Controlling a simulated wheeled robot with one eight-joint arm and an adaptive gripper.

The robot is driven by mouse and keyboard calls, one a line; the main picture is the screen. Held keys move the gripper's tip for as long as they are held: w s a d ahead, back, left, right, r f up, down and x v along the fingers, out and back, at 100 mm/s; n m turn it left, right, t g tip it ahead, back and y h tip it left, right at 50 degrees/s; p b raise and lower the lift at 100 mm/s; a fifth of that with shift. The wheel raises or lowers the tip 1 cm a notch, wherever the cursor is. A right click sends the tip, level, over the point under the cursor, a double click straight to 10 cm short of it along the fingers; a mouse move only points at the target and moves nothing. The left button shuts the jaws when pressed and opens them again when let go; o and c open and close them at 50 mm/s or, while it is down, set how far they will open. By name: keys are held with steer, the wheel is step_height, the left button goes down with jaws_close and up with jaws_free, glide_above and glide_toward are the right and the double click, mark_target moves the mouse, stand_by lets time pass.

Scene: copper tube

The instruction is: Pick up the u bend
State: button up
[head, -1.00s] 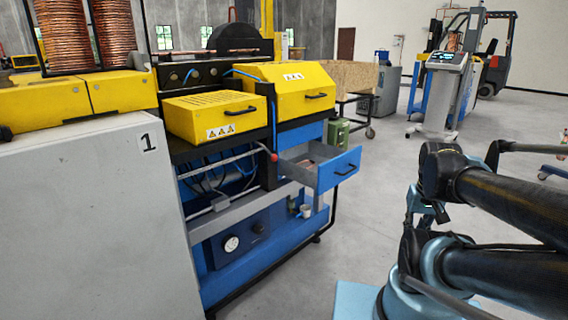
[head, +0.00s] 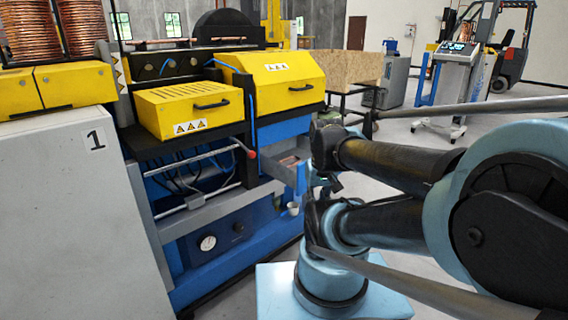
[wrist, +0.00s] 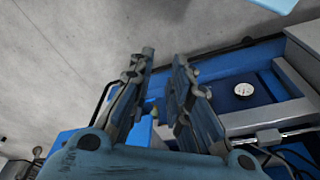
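I cannot make out a u bend for certain in either view. The open blue drawer (head: 302,180) of the machine shows small brownish contents, too small to identify; my arm hides much of its front. In the wrist view my gripper (wrist: 164,58) has its two fingers apart with nothing between the tips. It points past the machine's lower blue side and the grey floor. In the head view my arm reaches in from the right, its wrist end close to the drawer; the fingers are not clear there.
The blue and yellow machine (head: 205,110) fills the left and centre, with a grey cabinet (head: 70,200) beside it. A small white cup (head: 293,208) sits below the drawer. Its gauge (wrist: 243,89) shows in the wrist view. Floor is open at the right, around a wheeled console (head: 445,85).

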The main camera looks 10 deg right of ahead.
step_height(320, 180, up, 10)
steer(key=n+y, duration=0.1)
steer(key=n, duration=2.5)
glide_above(297, 162)
steer(key=s+d, duration=0.2)
steer(key=s, duration=0.1)
steer(key=shift+g, duration=0.3)
steer(key=w+f, duration=0.1)
steer(key=f, duration=0.4)
steer(key=w+a+f, duration=0.1)
steer(key=f, duration=0.5)
steer(key=w+a+f, duration=0.1)
steer(key=f, duration=0.4)
steer(key=shift+a+f, duration=0.1)
steer(key=shift+f, duration=0.15)
